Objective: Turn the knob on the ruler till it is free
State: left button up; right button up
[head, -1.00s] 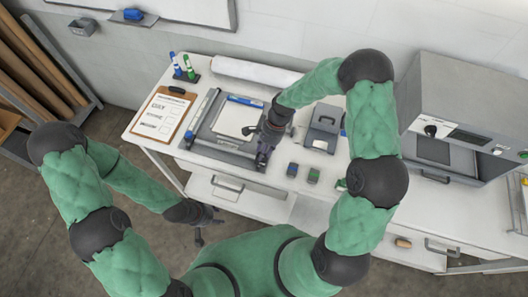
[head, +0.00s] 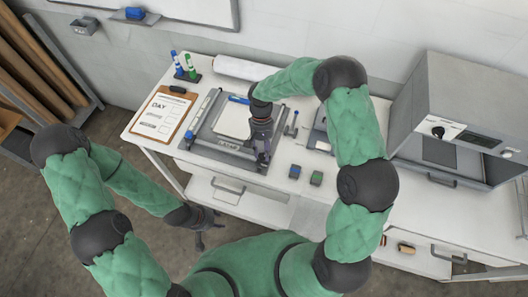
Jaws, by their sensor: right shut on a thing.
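A grey press frame (head: 200,148) with white paper (head: 232,122) in its middle lies on the white table. A ruler-like bar (head: 228,145) runs along its front. My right gripper (head: 262,158) points down at the bar's right end and is shut there. The knob is hidden behind its fingers, so I cannot see how far it is turned. My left gripper (head: 207,228) hangs in front of the table, apart from everything, with its fingers spread and empty.
A clipboard (head: 159,115) and a marker stand (head: 187,75) are left of the frame. A paper roll (head: 245,68) lies behind it. Small blocks (head: 316,178) sit to its right, before the large grey machine (head: 455,130). The floor around my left gripper is clear.

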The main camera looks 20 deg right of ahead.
jog(key=n, duration=0.2)
jog(key=n+h, duration=0.1)
jog(key=n, duration=0.1)
jog(key=n+h+b, duration=0.1)
jog(key=n, duration=0.1)
jog(key=shift+a+n, duration=0.3)
jog(key=shift+a, duration=0.1)
jog(key=n+h, duration=0.1)
jog(key=n, duration=0.1)
jog(key=n+t, duration=0.1)
jog(key=n, duration=0.1)
jog(key=shift+s+a+h+b, duration=0.15)
jog(key=shift+h+b, duration=0.15)
jog(key=shift+h, duration=0.1)
jog(key=shift+s+n+t+h, duration=0.1)
jog(key=shift+n+t+h, duration=0.3)
jog(key=shift+n, duration=0.9)
jog(key=shift+f, duration=0.1)
jog(key=o, duration=1.1)
jog(key=shift+w+a+r, duration=0.15)
jog(key=shift+w+r, duration=0.05)
jog(key=shift+r, duration=0.35)
jog(key=v, duration=1.1)
jog(key=shift+s, duration=0.25)
